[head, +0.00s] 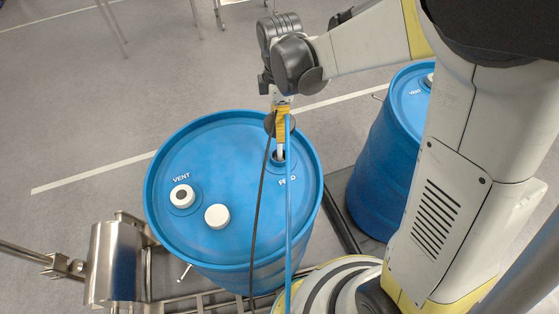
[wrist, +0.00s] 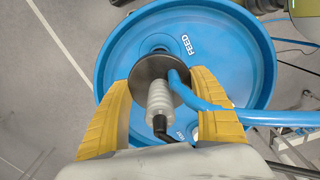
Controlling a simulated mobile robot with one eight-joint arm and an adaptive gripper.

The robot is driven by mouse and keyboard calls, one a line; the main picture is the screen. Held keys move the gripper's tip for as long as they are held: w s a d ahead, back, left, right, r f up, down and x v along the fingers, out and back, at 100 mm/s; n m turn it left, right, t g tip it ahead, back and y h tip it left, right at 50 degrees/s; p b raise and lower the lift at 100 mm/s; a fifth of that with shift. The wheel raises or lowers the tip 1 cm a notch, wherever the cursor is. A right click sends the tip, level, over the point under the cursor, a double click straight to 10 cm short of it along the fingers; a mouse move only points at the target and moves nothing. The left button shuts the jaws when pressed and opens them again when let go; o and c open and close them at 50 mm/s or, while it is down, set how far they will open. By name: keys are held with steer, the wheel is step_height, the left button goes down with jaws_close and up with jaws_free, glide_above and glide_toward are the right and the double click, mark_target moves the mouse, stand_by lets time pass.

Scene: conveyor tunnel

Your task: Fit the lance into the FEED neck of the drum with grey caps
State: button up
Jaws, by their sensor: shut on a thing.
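My gripper (head: 282,108), with yellow fingers (wrist: 161,84), is shut on the lance (head: 281,138). The lance has a white ribbed grip, a dark round flange and a blue hose. It stands roughly upright over the near blue drum (head: 228,135). Its lower end is at the FEED neck (head: 278,157), beside the FEED label; I cannot tell how far inside it is. In the wrist view the flange (wrist: 150,72) hides most of that neck. The VENT neck (head: 181,195) is pale with a dark centre. An off-white cap (head: 217,216) lies on the lid.
A second blue drum (head: 385,165) with a VENT label stands to the right, partly behind my arm. A blue hose (head: 289,220) and a dark cable hang across the near drum's front. A steel fixture (head: 115,262) is at lower left.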

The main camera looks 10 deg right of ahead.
steer(key=shift+r+p, duration=3.9)
steer(key=shift+r, duration=1.95)
step_height(320, 180, up, 7)
steer(key=p, duration=0.5)
steer(key=shift+r, duration=0.2)
steer(key=shift+d, duration=0.15)
